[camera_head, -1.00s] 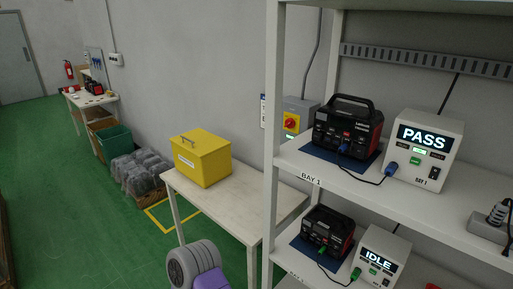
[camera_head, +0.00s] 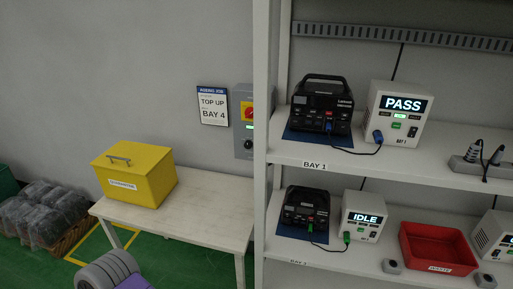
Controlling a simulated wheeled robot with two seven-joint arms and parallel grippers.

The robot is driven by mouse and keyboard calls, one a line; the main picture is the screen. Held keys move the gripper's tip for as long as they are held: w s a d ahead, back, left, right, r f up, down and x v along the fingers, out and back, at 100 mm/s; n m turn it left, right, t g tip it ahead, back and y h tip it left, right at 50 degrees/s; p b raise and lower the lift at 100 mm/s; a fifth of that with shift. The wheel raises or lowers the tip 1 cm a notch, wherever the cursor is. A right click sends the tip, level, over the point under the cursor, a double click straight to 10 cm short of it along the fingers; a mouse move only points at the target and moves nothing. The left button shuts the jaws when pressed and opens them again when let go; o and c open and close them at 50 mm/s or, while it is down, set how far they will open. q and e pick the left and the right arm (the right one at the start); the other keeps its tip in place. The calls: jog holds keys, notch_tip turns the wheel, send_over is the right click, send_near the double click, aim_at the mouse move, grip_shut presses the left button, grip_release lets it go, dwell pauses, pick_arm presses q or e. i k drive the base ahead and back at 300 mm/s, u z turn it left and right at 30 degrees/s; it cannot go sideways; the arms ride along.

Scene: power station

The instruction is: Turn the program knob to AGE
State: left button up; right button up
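A grey wall box (camera_head: 240,95) is mounted on the wall left of the shelf, partly hidden by the shelf post. It carries a red switch on a yellow plate (camera_head: 249,112), a small green display (camera_head: 249,127) and a dark round knob (camera_head: 248,144) below. I cannot read any marking around this knob or tell whether it is the program knob. No label AGE is readable. A sign (camera_head: 213,105) beside the box reads TOP UP BAY 4. Neither gripper is in view; only a grey and purple part of my arm shows at the lower left.
A white shelf post (camera_head: 262,190) stands beside the box. The upper shelf holds a black power station (camera_head: 320,105) and a PASS unit (camera_head: 400,113). Below are another power station (camera_head: 305,212), an IDLE unit (camera_head: 363,215) and a red bin (camera_head: 438,248). A yellow case (camera_head: 135,177) sits on a table (camera_head: 205,210).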

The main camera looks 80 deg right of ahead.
aim_at(248, 144)
jog(key=z, duration=2.7)
jog(key=k, duration=0.45)
jog(key=u, duration=1.1)
jog(key=i, duration=0.85)
jog(key=z, duration=0.15)
